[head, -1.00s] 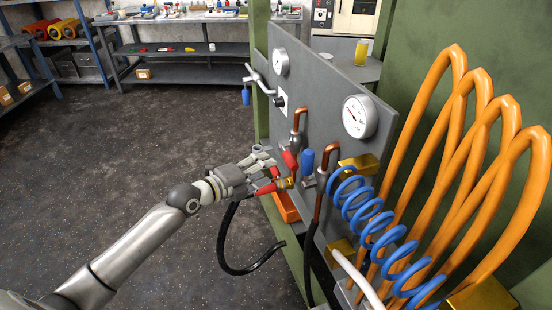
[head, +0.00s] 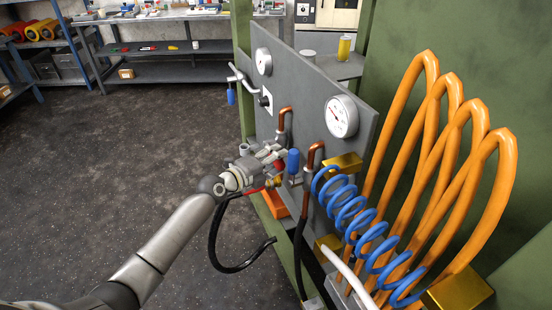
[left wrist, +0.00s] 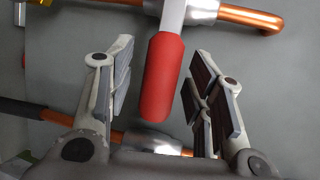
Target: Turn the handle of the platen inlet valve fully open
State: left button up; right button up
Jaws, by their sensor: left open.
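A valve lever with a red handle (left wrist: 163,78) hangs between the two fingers of my left gripper (left wrist: 160,95) in the left wrist view. The fingers stand open on either side of the handle, with gaps to it. Its pale lever meets a silver valve body (left wrist: 190,10) on a copper pipe. In the head view my left gripper (head: 268,160) is at the grey panel and hides most of this valve. A valve with a blue handle (head: 293,161) is just right of the gripper. No label shows which valve is the platen inlet. My right gripper is out of view.
The grey panel (head: 305,90) carries a large gauge (head: 341,116), a smaller gauge (head: 264,61) and another blue-handled lever (head: 231,96). A coiled blue hose (head: 350,215) and several orange hoses (head: 490,190) crowd the right. A black hose (head: 213,235) hangs below my gripper. The floor at left is clear.

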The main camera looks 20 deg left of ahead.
pick_arm(q)
jog(key=shift+w+d, duration=0.15)
jog(key=shift+w, duration=0.1)
jog(key=shift+c, duration=0.2)
grip_shut()
